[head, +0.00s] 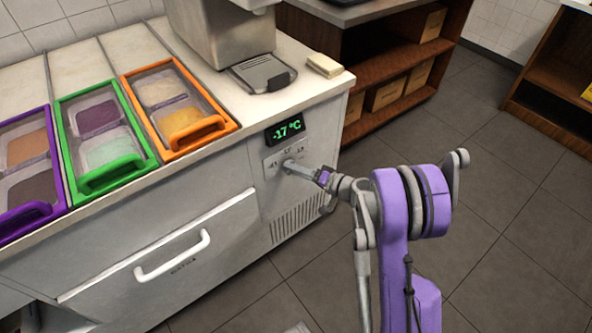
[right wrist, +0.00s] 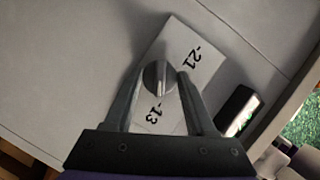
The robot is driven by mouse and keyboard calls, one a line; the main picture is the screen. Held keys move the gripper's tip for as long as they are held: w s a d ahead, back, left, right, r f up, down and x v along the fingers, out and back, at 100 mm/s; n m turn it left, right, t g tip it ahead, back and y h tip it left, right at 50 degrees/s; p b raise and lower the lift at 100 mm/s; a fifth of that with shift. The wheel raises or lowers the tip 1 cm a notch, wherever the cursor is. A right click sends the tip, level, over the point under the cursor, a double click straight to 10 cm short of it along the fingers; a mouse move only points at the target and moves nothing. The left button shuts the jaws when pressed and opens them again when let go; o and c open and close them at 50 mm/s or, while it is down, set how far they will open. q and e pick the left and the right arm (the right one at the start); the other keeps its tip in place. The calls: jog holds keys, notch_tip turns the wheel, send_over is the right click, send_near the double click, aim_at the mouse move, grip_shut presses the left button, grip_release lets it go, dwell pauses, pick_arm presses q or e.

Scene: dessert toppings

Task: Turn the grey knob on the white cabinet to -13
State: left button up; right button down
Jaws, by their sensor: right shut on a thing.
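The white cabinet (head: 218,182) stands at left in the head view. Its green display (head: 286,128) reads -17 °C. Below the display is the grey knob (head: 287,163), on a plate with printed numbers. In the right wrist view the round grey knob (right wrist: 158,79) sits between the fingers, on a white label plate (right wrist: 170,45) with -21 and -13 legible. My right gripper (head: 299,168) reaches the knob from the right and is shut on it. The fingers partly hide the plate. My left gripper is not in view.
Orange (head: 176,105), green (head: 103,138) and purple (head: 30,170) topping bins sit in the cabinet top. A white drawer handle (head: 172,256) sticks out lower left of the knob. A wooden shelf (head: 390,72) stands behind. Open floor lies right of the cabinet.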

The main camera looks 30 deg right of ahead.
jog(key=shift+c, duration=1.2)
grip_release()
jog(key=p+v, duration=0.1)
jog(key=v, duration=0.9)
jog(key=shift+s+d+p, duration=0.2)
jog(key=shift+s+p, duration=0.15)
jog(key=shift+p, duration=0.05)
jog(key=shift+a, duration=0.1)
